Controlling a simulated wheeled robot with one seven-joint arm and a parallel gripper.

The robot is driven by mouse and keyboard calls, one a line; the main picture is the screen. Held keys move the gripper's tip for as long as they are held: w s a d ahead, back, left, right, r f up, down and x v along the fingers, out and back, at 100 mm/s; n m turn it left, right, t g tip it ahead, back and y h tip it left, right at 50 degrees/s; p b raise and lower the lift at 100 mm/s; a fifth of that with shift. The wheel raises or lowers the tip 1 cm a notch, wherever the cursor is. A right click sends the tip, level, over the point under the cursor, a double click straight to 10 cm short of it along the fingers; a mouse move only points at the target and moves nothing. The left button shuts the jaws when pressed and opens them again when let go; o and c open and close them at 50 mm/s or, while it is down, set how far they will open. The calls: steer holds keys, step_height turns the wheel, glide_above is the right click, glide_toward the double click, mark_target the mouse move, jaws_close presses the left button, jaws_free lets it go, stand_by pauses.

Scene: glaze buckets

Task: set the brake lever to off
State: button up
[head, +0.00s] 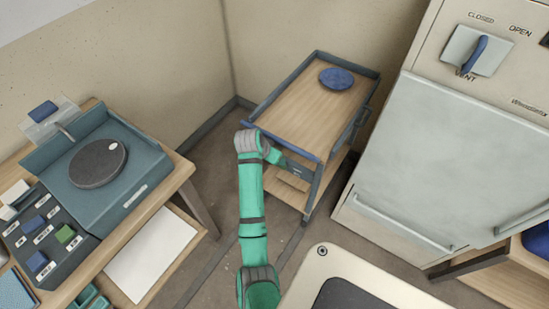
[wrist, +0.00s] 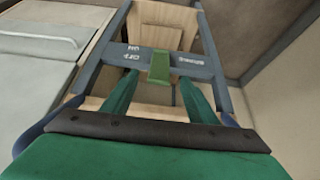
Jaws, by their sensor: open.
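The brake lever (wrist: 160,66) is a short green handle on the dark front crossbar of the cart (wrist: 205,68). In the wrist view, upside-down ON and OFF marks stand left of the lever and a longer label stands right of it. I cannot tell which setting it is at. My gripper (wrist: 159,82) is open, with one green finger on each side of the lever in the picture; contact does not show. In the head view the cart (head: 303,92) has a wooden top, and my arm's end is at its front edge. The lever does not show clearly there.
A blue disc (head: 336,78) lies on the cart's top. A large pale cabinet (head: 455,150) with a blue vent handle (head: 474,54) stands close on the right. A workbench with a teal wheel unit (head: 130,190) is on the left. Floor is clear between bench and cart.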

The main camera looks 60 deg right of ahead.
stand_by(0.5)
steer(key=s+a+r+m+g+h, duration=0.1)
steer(key=s+a+r+h, duration=0.1)
steer(key=s+h, duration=0.35)
steer(key=s+a+r+m+g+h, duration=0.1)
steer(key=s+a+r+g+h, duration=0.2)
steer(key=s, duration=0.4)
steer(key=a+r+n+t+h, duration=0.2)
steer(key=a+r+t+h, duration=0.3)
steer(key=a, duration=0.1)
steer(key=w+a+r+n+t+y, duration=0.1)
steer(key=a+r+n+t+y, duration=0.4)
steer(key=a+t, duration=0.55)
steer(key=w+a+n+t+y, duration=0.1)
steer(key=a+n+t+y, duration=0.1)
steer(key=a+n+t, duration=0.8)
steer(key=s+a+f+n+g+y, duration=0.1)
steer(key=s+a+g+y, duration=0.1)
steer(key=a, duration=0.5)
steer(key=s+a+f+n+g+y, duration=0.1)
steer(key=s+a+g+y, duration=0.1)
steer(key=s+a+y, duration=0.2)
steer(key=s+a+f+n+g+y, duration=0.1)
steer(key=s+a+g+y, duration=0.1)
steer(key=a+y, duration=0.4)
steer(key=s+a, duration=0.1)
steer(key=a, duration=0.4)
steer(key=shift+s+f+n, duration=0.15)
steer(key=shift+f+n, duration=0.15)
